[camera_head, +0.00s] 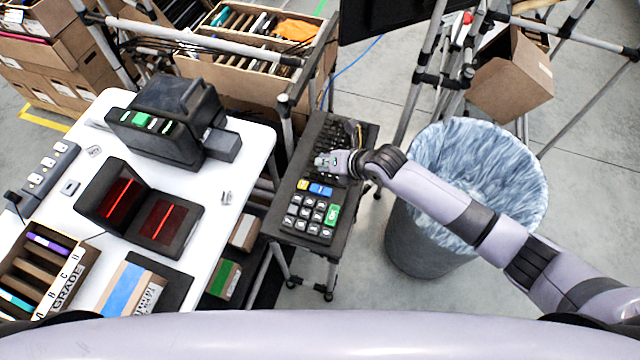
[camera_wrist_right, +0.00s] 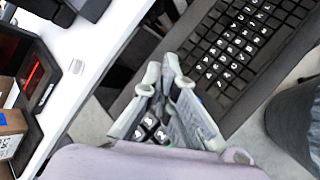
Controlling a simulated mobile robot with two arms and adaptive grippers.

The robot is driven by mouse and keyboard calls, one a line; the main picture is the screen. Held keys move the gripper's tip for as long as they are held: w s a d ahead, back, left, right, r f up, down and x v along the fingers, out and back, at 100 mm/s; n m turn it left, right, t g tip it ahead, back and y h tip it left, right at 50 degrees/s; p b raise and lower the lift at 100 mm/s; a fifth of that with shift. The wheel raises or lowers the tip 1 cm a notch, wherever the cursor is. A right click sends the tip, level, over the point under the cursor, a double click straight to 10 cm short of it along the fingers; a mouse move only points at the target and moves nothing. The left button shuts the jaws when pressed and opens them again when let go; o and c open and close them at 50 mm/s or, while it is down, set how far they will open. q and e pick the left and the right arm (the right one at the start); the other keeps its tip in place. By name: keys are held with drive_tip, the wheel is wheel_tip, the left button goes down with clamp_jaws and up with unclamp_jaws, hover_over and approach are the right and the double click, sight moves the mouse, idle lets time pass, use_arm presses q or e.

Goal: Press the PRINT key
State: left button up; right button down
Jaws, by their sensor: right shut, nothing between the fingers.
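A dark stand holds a black keyboard (camera_head: 345,133) at its far end and a number pad (camera_head: 311,211) at its near end. The pad has grey keys, a yellow key, a blue key and a larger green key (camera_head: 332,215). My right gripper (camera_head: 328,162) is shut and empty above the stand, between keyboard and pad; contact cannot be told. In the right wrist view, its fingers (camera_wrist_right: 161,103) partly hide several pad keys, and the keyboard (camera_wrist_right: 240,42) lies to the upper right. No key label reading PRINT is legible. My left gripper is not in view.
A white table (camera_head: 215,200) to the left bears a black device (camera_head: 168,120) with green keys and a scanner with red lines (camera_head: 160,222). A lined bin (camera_head: 480,165) stands right of the stand, under my right arm. Cartons and pipe racks fill the back.

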drive_tip(key=shift+s, duration=0.15)
drive_tip(key=b, duration=0.7)
hover_over(323, 188)
wheel_tip(323, 188, down, 8)
drive_tip(key=shift+f, duration=0.45)
idle(0.9)
drive_tip(key=shift+f+b, duration=0.4)
drive_tip(key=shift+b, duration=0.2)
